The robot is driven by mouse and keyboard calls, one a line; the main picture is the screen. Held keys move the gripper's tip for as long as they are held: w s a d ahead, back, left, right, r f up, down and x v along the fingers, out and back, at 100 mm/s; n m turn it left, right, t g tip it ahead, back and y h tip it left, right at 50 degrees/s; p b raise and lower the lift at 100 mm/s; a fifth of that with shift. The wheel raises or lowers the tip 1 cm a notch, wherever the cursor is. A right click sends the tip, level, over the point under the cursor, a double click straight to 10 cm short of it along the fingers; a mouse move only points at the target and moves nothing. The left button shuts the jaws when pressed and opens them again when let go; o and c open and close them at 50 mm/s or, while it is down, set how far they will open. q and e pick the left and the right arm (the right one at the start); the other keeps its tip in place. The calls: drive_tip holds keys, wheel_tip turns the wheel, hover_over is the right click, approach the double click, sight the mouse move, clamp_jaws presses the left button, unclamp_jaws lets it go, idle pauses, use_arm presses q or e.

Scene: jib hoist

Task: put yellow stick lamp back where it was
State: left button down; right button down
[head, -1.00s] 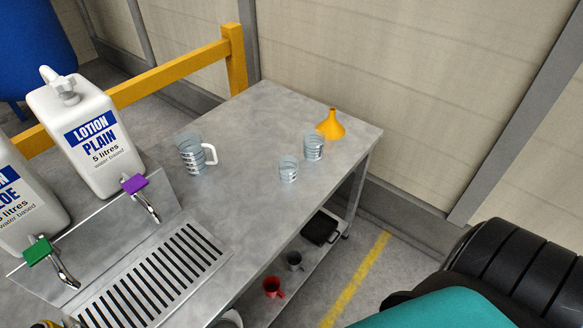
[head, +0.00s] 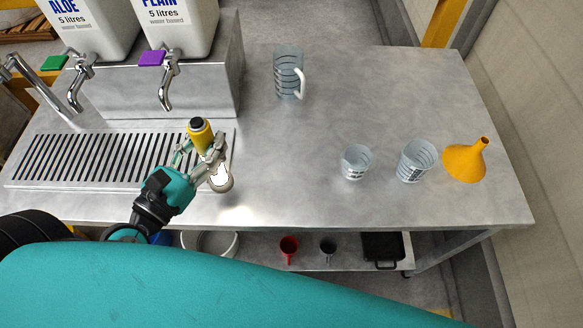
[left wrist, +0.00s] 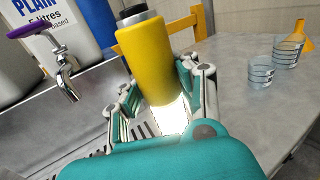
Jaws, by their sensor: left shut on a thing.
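The yellow stick lamp (head: 202,137) has a dark cap on top and a bright glow at its lower end. My left gripper (head: 203,158) is shut on it and holds it upright or slightly tilted, over the right end of the slotted drain grille. In the left wrist view the lamp (left wrist: 146,62) stands between the fingers of the left gripper (left wrist: 158,105). The light falls on the metal bench top (head: 300,205) beside the grille. Whether the lamp's lower end touches the bench I cannot tell. My right gripper is not in view.
Two lotion containers with taps, one purple (head: 152,58) and one green (head: 54,62), stand behind the grille (head: 90,160). A jug (head: 288,72), two beakers (head: 355,162) (head: 416,160) and an orange funnel (head: 465,160) stand to the right. The middle of the bench is clear.

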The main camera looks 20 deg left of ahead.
use_arm(q)
drive_tip(key=w+d+f+p, duration=0.1)
drive_tip(key=w+d+f, duration=0.3)
drive_tip(key=w+d, duration=0.6)
drive_tip(key=shift+w+d+f, duration=0.3)
drive_tip(key=shift+d+f, duration=0.05)
drive_tip(key=shift+d, duration=0.45)
drive_tip(key=shift+f, duration=0.15)
drive_tip(key=c, duration=0.9)
unclamp_jaws()
drive_tip(key=shift+s, duration=0.1)
